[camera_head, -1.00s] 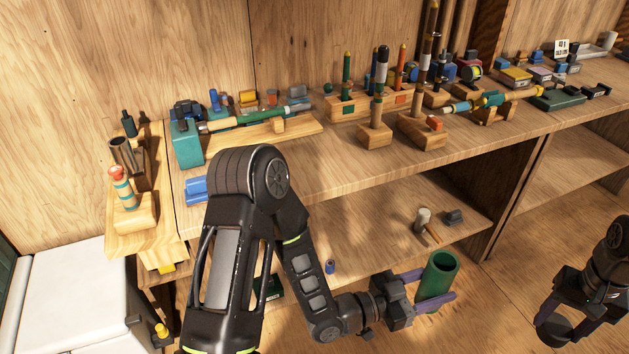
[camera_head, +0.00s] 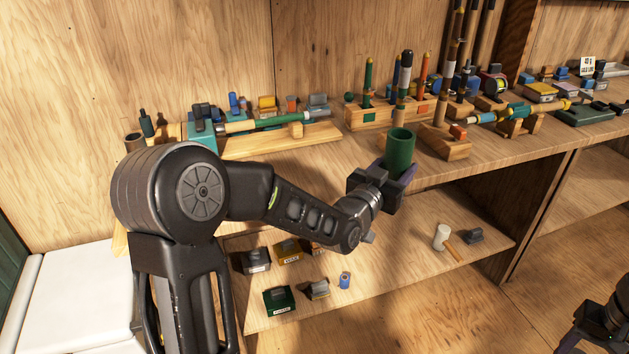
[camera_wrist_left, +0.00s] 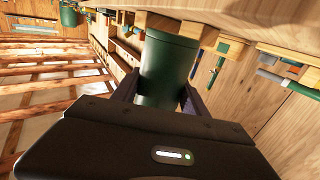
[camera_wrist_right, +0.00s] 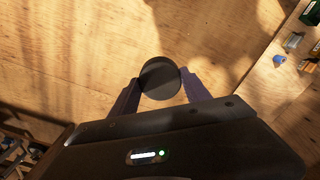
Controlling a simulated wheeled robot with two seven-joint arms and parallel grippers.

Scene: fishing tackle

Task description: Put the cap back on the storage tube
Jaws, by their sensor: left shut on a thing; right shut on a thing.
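The green storage tube (camera_head: 400,152) stands roughly upright, open end up, in front of the upper shelf edge in the head view. My left gripper (camera_head: 397,174) is shut around its side. The left wrist view shows the tube (camera_wrist_left: 168,70) between the two fingers. The dark round cap (camera_wrist_right: 160,76) is in the right wrist view, with my right gripper (camera_wrist_right: 158,86) shut on its sides. In the head view only part of my right arm shows at the bottom right corner, and the cap is out of frame. Cap and tube are apart.
The upper shelf (camera_head: 350,170) holds rod racks, floats and small boxes close behind the tube. The lower shelf (camera_head: 400,262) carries several small boxes, a mallet (camera_head: 442,238) and a blue spool (camera_head: 344,281). The wooden floor (camera_head: 440,325) at the lower right is clear.

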